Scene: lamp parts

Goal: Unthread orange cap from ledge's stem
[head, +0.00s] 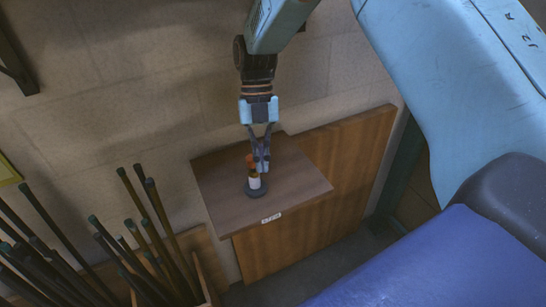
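The orange cap (250,159) shows at the top of a short upright stem (254,182), which has a pale section and a dark round base (256,191). The stem stands on the brown wooden ledge (301,184). My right gripper (262,167) points down from above, with its fingertips right at the cap and upper stem, overlapping their right side in the head view. The fingers look close together, but they hide part of the cap. I cannot tell whether they grip it. My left gripper is not in view.
A label (271,217) is on the ledge's front edge. A wooden panel (345,170) stands behind and below it. Several dark rods (160,225) lean in a wooden bin at the lower left. The ledge top around the stem is clear.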

